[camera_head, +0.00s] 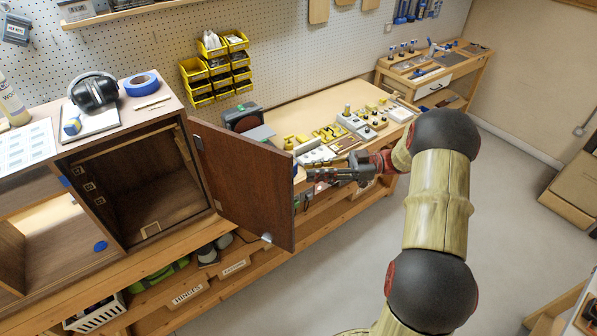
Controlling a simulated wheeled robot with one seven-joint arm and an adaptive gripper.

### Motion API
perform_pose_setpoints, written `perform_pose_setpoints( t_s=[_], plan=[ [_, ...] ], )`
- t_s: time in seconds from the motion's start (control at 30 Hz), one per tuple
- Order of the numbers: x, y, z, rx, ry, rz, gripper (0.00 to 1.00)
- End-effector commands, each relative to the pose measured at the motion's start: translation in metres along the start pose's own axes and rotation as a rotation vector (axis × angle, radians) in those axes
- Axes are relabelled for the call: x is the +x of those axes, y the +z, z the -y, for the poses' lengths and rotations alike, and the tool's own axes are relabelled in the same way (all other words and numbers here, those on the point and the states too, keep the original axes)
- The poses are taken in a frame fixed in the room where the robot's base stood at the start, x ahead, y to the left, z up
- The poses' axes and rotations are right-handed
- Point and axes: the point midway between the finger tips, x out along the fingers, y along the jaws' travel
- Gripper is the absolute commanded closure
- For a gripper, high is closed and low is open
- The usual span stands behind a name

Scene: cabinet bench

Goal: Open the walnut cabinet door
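The walnut cabinet (135,139) stands on the bench at the left. Its brown door (243,182) stands wide open, swung out to the right, and the dark, empty compartment (140,185) shows. A small light-coloured piece (267,238) sits at the door's lower free edge. My gripper (312,174) is just right of the door's free edge, its fingers pointing left toward it. Whether the fingertips touch the door cannot be told. No object shows between the fingers, and how far apart they are is hard to see.
Ear defenders (95,91) and blue tape (141,84) lie on the cabinet top. Yellow bins (214,68) hang on the pegboard. Small parts crowd the bench behind my gripper. A second bench (440,75) stands at the back right. The grey floor (340,255) is clear in front.

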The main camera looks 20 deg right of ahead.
Motion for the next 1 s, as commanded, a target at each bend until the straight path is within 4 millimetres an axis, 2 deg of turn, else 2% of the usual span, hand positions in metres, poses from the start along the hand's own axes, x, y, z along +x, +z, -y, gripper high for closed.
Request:
perform_pose_setpoints(
  t_s=[0.1,0.33,1.0],
  plan=[
    [-0.025,0.001,0.0,0.0,0.002,0.0,0.79],
    [-0.051,0.001,0.002,0.003,-0.002,0.0,0.79],
    [-0.056,0.001,0.003,-0.002,-0.003,0.0,0.79]
  ],
)
